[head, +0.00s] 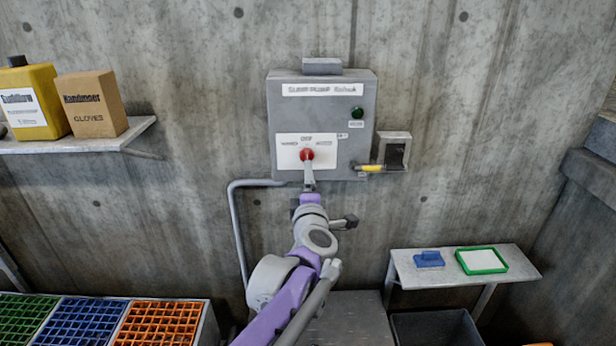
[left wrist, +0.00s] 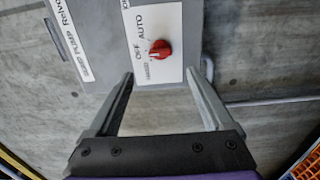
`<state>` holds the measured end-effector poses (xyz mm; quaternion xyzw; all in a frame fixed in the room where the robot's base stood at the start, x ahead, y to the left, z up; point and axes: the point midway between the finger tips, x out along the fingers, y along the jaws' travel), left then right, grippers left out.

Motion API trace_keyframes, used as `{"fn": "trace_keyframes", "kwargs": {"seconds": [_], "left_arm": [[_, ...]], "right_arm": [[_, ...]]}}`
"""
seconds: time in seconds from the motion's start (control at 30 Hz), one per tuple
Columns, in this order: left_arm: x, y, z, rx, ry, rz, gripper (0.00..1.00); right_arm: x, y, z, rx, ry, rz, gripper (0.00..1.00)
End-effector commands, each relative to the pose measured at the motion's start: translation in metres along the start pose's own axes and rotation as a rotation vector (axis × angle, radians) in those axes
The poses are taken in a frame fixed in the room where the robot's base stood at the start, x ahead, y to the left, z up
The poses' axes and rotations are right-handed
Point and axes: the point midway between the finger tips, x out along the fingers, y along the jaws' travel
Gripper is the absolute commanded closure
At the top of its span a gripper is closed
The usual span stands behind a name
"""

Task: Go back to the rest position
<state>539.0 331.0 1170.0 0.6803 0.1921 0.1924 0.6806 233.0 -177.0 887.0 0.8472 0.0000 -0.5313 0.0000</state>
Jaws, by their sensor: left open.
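A red rotary knob (head: 307,154) sits on a white plate low on a grey wall-mounted control box (head: 285,113). In the left wrist view the knob (left wrist: 160,49) has OFF and AUTO labels beside it, and its pale mark appears to face OFF. My left gripper (head: 309,180) is just below the knob in the head view. In the left wrist view my left gripper (left wrist: 160,77) has its fingers spread wide and empty, with the knob ahead between the tips and touching neither finger. My right gripper is not in view.
A green button (head: 357,112) and a yellow-handled switch (head: 370,168) are right of the knob. A shelf (head: 135,128) holds a yellow jug and a glove box. A small table (head: 440,276) stands at right; coloured crates (head: 160,322) are lower left. A conduit (head: 238,215) runs down the wall.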

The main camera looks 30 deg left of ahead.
Motion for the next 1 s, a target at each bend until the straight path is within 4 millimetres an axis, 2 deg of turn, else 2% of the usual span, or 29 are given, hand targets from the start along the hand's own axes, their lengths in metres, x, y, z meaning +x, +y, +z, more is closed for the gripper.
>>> {"fn": "trace_keyframes", "kwargs": {"seconds": [0.53, 0.67, 0.77, 0.83, 0.9, 1.0], "left_arm": [[-0.003, 0.000, 0.000, 0.001, -0.001, 0.000, 0.15], [-0.012, 0.001, 0.011, 0.055, -0.062, 0.000, 0.15], [-0.039, -0.003, 0.038, 0.204, -0.217, -0.004, 0.15], [-0.072, -0.016, 0.062, 0.369, -0.376, -0.017, 0.15], [-0.114, -0.041, 0.080, 0.569, -0.550, -0.043, 0.15], [-0.174, -0.089, 0.087, 0.851, -0.770, -0.101, 0.15]], "right_arm": [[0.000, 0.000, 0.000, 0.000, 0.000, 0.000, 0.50], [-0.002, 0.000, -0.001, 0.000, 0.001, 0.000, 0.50], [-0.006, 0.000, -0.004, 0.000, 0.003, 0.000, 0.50], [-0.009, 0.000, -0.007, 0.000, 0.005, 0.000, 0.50], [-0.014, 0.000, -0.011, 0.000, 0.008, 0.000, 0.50], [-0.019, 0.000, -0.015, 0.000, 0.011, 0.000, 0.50]]}}
